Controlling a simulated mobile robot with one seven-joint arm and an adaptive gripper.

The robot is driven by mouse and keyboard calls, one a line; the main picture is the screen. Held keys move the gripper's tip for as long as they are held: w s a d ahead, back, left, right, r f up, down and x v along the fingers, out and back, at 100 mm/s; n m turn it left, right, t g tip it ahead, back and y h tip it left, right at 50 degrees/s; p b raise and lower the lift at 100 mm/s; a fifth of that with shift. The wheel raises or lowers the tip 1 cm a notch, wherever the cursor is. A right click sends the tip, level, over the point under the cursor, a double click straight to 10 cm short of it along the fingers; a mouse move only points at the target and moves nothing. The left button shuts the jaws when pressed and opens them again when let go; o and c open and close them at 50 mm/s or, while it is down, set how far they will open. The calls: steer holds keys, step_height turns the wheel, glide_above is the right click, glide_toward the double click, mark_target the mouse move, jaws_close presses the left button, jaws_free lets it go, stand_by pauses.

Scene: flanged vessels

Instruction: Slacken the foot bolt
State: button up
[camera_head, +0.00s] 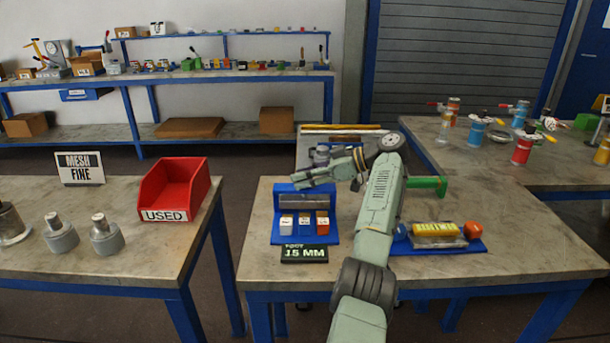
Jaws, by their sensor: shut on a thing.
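My gripper (302,182) is at the left end of my bent wrist, above the back of a blue rack (274,232) on the middle bench. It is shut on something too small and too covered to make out. A grey bar (300,200) lies across the back of the rack, just below the fingers. I cannot tell whether they touch. I cannot pick out the foot bolt.
Behind my wrist are grey cylinders (321,155) and a panel. A green handle (428,185) and a blue tray (472,246) with a yellow piece lie right of my arm. A red "USED" bin (166,215) and grey flanged vessels (105,238) stand on the left bench.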

stand_by(0.4)
steer(key=o, duration=1.1)
steer(key=shift+o, duration=0.2)
steer(key=shift+v, duration=3.7)
